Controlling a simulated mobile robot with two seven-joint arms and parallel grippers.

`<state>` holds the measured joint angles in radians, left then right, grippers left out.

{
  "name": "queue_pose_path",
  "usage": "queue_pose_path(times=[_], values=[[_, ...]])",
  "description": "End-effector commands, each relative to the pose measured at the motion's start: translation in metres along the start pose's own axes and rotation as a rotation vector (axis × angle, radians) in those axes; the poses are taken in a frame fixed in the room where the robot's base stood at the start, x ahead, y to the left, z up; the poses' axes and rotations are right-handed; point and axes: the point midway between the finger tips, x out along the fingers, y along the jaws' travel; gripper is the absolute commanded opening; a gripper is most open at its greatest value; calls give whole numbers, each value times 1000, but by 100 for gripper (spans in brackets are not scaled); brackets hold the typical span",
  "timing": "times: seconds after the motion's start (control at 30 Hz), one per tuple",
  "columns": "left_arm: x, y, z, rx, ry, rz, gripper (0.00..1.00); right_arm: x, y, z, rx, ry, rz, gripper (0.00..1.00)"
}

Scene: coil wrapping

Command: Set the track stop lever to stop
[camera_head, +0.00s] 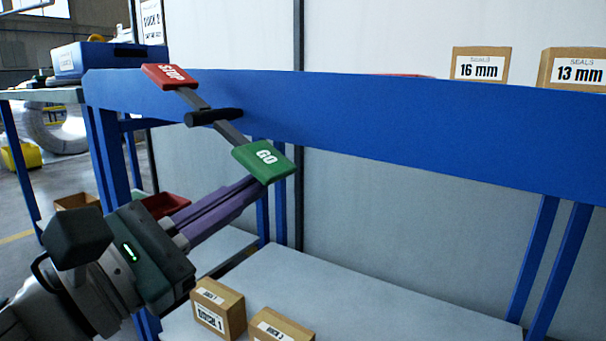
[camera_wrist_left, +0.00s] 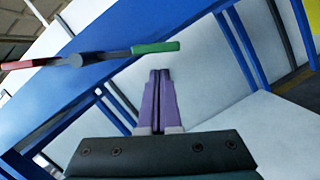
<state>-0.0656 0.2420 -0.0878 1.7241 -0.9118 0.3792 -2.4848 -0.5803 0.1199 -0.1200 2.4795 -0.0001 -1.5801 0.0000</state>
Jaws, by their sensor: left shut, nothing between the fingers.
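The track stop lever (camera_head: 228,130) is a grey bar on a black pivot (camera_head: 214,117) at the blue beam. It is tilted, with a red STOP plate (camera_head: 170,76) at its upper left end and a green GO plate (camera_head: 264,161) at its lower right end. My left gripper (camera_head: 258,184) is shut and empty, its purple fingers reaching up to just below the GO plate. In the head view I cannot tell if they touch. My right gripper is not in view.
The blue beam (camera_head: 400,120) crosses the view. Boxes marked 16 mm (camera_head: 480,65) and 13 mm (camera_head: 573,70) stand above it. A grey lower shelf (camera_head: 340,300) holds cardboard boxes (camera_head: 218,309). A red bin (camera_head: 164,205) is behind my left arm.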

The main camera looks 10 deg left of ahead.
Motion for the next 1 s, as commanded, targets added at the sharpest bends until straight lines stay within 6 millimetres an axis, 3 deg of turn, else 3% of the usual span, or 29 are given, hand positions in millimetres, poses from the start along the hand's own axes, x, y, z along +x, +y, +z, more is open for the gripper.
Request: queue_pose_path(times=[0.17,1.0], values=[[3,0,13,-1,1,-1,0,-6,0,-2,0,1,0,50],[4,-1,20,-71,0,19,0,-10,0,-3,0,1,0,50]])
